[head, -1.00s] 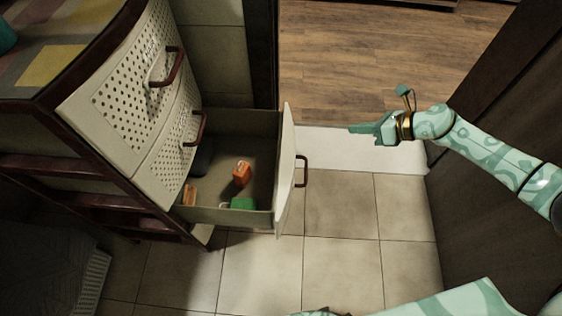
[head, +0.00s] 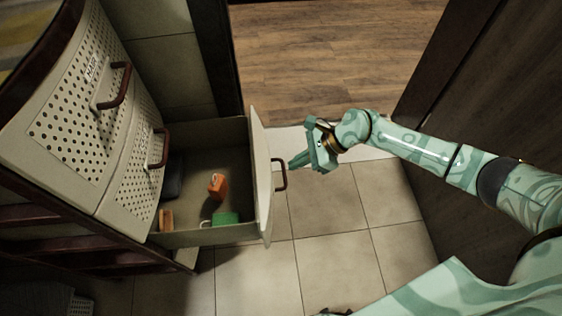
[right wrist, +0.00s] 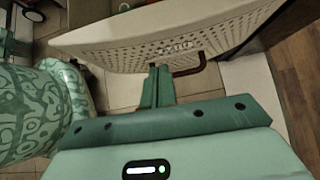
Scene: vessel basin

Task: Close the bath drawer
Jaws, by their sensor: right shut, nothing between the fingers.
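The bath drawer (head: 259,190) is the lowest drawer of a cream perforated cabinet and is pulled far out. Its dark red-brown handle (head: 281,174) is on its outer face. Inside lie an orange item, a green item and a dark item. My right gripper (head: 293,164) is shut and empty, its fingertips close beside the handle; I cannot tell if they touch. In the right wrist view, the shut fingers (right wrist: 158,72) point at the perforated drawer front (right wrist: 110,54), with the handle (right wrist: 193,65) just right of the tips.
Two upper drawers (head: 75,135) of the cabinet are shut, with handles sticking out. A dark wooden panel (head: 455,110) stands at the right. Tiled floor (head: 325,255) in front of the drawer is clear, with wood floor beyond.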

